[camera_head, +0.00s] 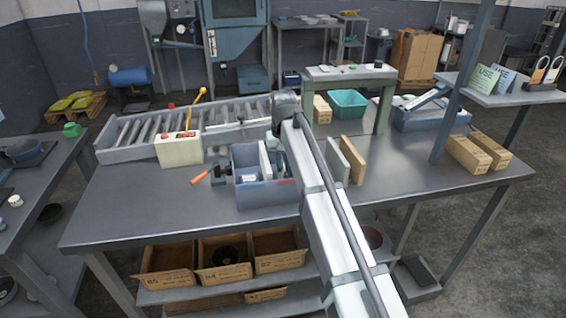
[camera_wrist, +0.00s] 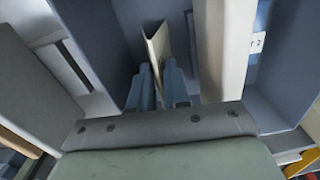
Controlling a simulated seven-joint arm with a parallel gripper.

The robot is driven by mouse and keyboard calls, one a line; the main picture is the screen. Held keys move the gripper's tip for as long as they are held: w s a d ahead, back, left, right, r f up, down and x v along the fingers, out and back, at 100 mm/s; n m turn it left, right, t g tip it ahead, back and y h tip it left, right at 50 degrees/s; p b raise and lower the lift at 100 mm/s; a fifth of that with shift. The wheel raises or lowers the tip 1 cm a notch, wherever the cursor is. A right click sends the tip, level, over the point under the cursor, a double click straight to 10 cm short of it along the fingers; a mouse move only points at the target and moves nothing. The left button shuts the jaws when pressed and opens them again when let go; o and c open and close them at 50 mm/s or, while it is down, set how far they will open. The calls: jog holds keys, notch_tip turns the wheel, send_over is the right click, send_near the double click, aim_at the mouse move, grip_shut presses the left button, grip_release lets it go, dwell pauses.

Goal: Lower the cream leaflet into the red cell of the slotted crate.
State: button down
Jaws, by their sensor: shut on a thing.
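The slotted crate (camera_head: 262,195) is a blue-grey open box on the table, left of my arm in the head view. A small red mark shows near the right of its front, beside my arm. In the wrist view, my gripper (camera_wrist: 160,72) points down between the crate's blue-grey walls (camera_wrist: 95,40). Its two blue fingers are shut on the thin cream leaflet (camera_wrist: 156,45), which stands roughly upright between them. A thick cream-white slab (camera_wrist: 224,45) stands close to its right. In the head view my arm hides the fingers, and I cannot make out the leaflet's lower edge.
Two upright boards, one grey (camera_head: 335,165) and one tan (camera_head: 352,160), stand right of my arm. A cream box (camera_head: 179,149) and a roller conveyor (camera_head: 150,132) are behind left. An orange-handled tool (camera_head: 202,177) sits left of the crate. The table's front left is clear.

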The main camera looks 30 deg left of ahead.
jog(key=shift+f, duration=0.5)
dwell(0.3)
jog(key=c, duration=1)
grip_release()
jog(key=shift+r, duration=0.1)
notch_tip(320, 180, up, 14)
jog(key=shift+f, duration=0.2)
